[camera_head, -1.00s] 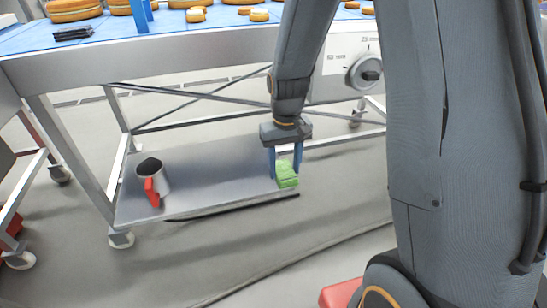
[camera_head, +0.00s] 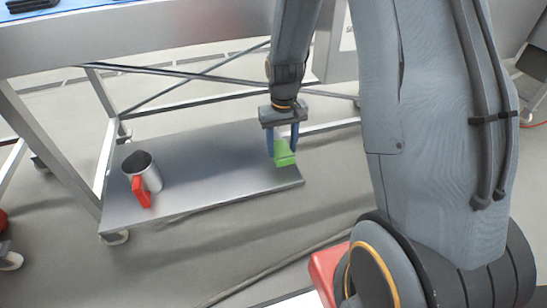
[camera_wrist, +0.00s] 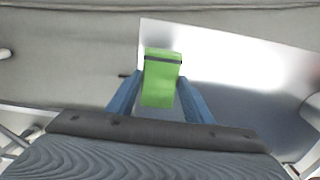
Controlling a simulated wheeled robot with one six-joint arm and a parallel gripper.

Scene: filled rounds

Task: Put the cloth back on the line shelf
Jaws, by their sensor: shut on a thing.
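The green cloth (camera_head: 284,154) is a small folded block between the blue fingers of my gripper (camera_head: 283,146). In the wrist view the cloth (camera_wrist: 161,82) sits between the two fingertips (camera_wrist: 160,88), with a dark band near its far end. My gripper is shut on it. The line shelf (camera_head: 215,170) is a grey metal plate low under the conveyor table. The gripper and cloth are over the shelf's right end. I cannot tell whether the cloth touches the shelf.
A metal jug (camera_head: 146,172) with a red handle stands on the shelf's left end. The conveyor table (camera_head: 150,38) with its legs and crossed braces stands above. A red object (camera_head: 326,268) is on the floor side near my base. The shelf's middle is clear.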

